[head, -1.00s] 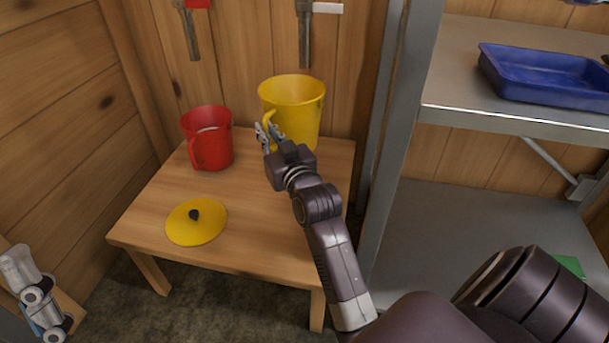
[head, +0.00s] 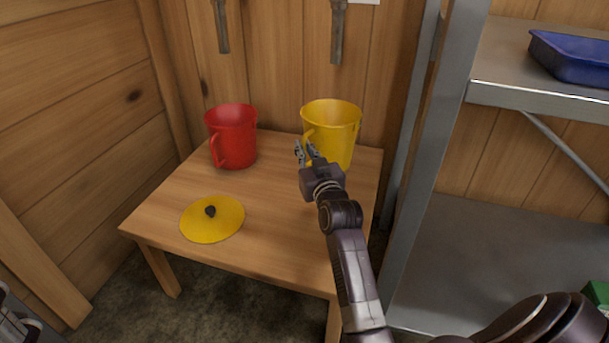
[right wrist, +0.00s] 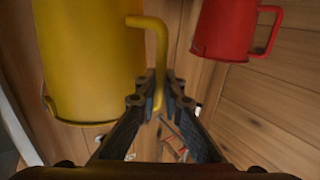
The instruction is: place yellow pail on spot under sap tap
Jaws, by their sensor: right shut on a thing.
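The yellow pail (head: 335,130) is upright at the back right of the wooden table (head: 290,240), below the right-hand metal tap (head: 338,35) on the wall. It appears to rest on the tabletop; my gripper hides part of its base. My right gripper (head: 308,153) is in front of the pail, shut on its handle. In the right wrist view the handle (right wrist: 155,50) passes down between the two fingers (right wrist: 158,100), with the pail body (right wrist: 90,60) at left. A part of my left arm (head: 15,325) shows at the lower left corner; its fingers cannot be made out.
A red pail (head: 232,135) stands left of the yellow one, below another tap (head: 221,25). A yellow lid (head: 212,218) with a dark knob lies at the table's front left. A metal shelf (head: 530,100) with a blue tray (head: 575,58) stands close on the right.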

